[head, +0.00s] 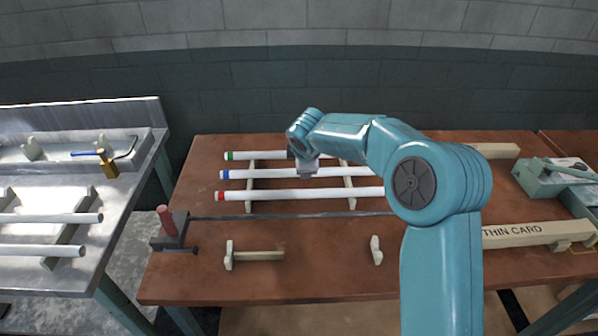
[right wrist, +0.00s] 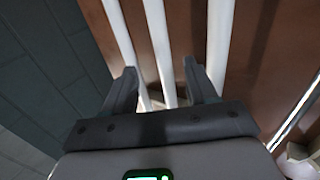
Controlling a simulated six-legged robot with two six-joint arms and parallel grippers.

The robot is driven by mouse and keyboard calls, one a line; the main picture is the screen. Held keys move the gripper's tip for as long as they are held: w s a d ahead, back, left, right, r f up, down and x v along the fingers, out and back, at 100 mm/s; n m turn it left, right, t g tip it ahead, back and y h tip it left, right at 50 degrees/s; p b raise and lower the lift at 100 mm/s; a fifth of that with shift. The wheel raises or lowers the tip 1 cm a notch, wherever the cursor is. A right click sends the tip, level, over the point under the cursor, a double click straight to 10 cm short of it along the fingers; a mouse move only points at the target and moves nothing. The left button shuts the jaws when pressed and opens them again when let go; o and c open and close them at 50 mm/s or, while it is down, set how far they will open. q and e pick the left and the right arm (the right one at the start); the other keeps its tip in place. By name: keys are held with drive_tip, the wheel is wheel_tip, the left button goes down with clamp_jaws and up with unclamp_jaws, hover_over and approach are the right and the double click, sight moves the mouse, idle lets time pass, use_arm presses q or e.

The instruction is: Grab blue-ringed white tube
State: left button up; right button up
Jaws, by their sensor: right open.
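The blue-ringed white tube (head: 260,174) lies across pale wooden supports on the brown bench, between the green-ringed tube (head: 260,155) behind it and the red-ringed tube (head: 290,193) in front. My right gripper (head: 307,170) is over the blue-ringed tube, hiding a short stretch of it. In the right wrist view the open right gripper (right wrist: 160,70) has the middle tube (right wrist: 158,40) running between its fingers; its ring is out of that view. The left finger is close to the left tube (right wrist: 122,40). I cannot tell the height above the tubes. My left gripper is not in view.
A red-handled tool (head: 167,222) stands on the bench's left side. A small wooden stand (head: 255,255) lies in front. A grey metal table (head: 130,195) with more white tubes stands at left.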

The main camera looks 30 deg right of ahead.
drive_tip(key=x, duration=0.3)
drive_tip(key=p+x, duration=0.1)
drive_tip(key=x, duration=0.2)
drive_tip(key=shift+w+a+f, duration=0.15)
drive_tip(key=shift+a+f, duration=0.05)
drive_tip(key=shift+w+d+f, duration=0.15)
drive_tip(key=shift+d+f, duration=0.05)
drive_tip(key=shift+f, duration=0.2)
drive_tip(key=shift+w, duration=0.1)
drive_tip(key=c, duration=0.9)
clamp_jaws()
